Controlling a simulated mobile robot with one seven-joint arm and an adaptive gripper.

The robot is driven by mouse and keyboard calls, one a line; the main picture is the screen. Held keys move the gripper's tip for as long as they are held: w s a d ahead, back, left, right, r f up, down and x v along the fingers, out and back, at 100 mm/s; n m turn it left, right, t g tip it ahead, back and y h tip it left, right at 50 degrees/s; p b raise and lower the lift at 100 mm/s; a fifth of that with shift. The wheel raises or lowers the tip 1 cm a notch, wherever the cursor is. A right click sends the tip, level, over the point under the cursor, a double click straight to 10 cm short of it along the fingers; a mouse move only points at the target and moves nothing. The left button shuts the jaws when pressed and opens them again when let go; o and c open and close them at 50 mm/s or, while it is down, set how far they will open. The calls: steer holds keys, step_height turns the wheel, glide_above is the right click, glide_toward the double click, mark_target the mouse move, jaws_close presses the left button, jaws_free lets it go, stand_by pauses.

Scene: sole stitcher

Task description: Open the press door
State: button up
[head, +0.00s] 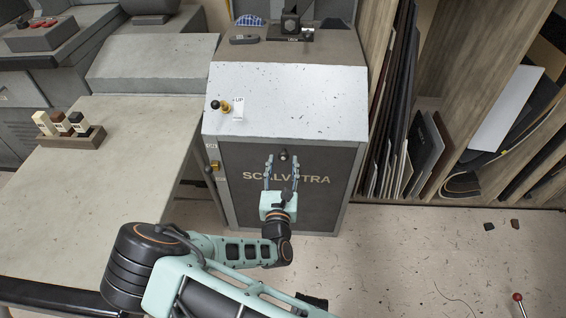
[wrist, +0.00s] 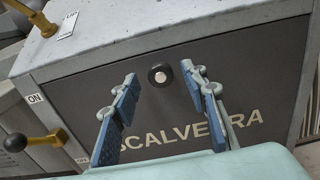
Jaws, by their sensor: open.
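The press door (head: 316,205) is a dark grey panel lettered SCALVETRA on the front of the grey machine. It looks shut, and it also shows in the wrist view (wrist: 185,115). A small round knob (wrist: 160,75) with a pale centre sits near the door's top edge; in the head view the knob (head: 283,154) is just beyond my fingertips. My gripper (head: 282,165) is open, its fingers pointing at the door. In the wrist view the two blue-padded fingers (wrist: 162,80) stand on either side of the knob. I cannot tell whether they touch it.
A worktable (head: 110,180) stands left; boards (head: 410,150) lean right. Floor at right is mostly clear.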

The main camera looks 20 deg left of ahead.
steer(key=shift+x, duration=1.05)
steer(key=shift+c, duration=0.3)
jaws_close()
